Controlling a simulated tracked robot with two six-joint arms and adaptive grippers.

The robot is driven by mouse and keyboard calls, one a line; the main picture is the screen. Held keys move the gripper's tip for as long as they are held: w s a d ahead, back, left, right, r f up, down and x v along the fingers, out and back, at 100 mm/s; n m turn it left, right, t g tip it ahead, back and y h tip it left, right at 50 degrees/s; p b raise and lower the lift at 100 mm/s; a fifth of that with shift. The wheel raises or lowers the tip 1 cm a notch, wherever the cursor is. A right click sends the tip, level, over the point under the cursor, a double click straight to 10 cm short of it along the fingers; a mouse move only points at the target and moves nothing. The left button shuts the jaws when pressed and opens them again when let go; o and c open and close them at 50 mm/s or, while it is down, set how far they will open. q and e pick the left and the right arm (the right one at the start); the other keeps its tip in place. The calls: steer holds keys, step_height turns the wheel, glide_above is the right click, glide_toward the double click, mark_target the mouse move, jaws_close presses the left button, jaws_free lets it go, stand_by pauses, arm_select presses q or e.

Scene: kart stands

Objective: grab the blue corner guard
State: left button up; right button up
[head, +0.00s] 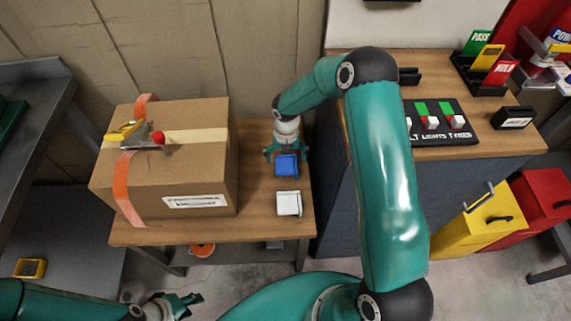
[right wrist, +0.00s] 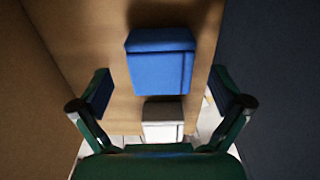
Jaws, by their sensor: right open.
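The blue corner guard (head: 287,166) lies on the wooden table, to the right of the cardboard box. In the right wrist view the blue corner guard (right wrist: 160,62) sits ahead, between the lines of the two fingers. My right gripper (head: 285,155) is open over its far side, and I cannot tell whether it touches it. The open fingers also show in the right wrist view (right wrist: 160,92), with nothing between them. My left gripper (head: 190,298) is low at the bottom left, apart from the table; its jaws look spread and empty.
A white corner guard (head: 289,204) lies just nearer than the blue one. The strapped cardboard box (head: 170,165) fills the table's left side. A dark blue cabinet (head: 335,205) with a wooden top stands close on the right.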

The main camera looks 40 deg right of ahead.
steer(key=shift+f, duration=0.8)
steer(key=c, duration=0.8)
steer(key=shift+c, duration=0.2)
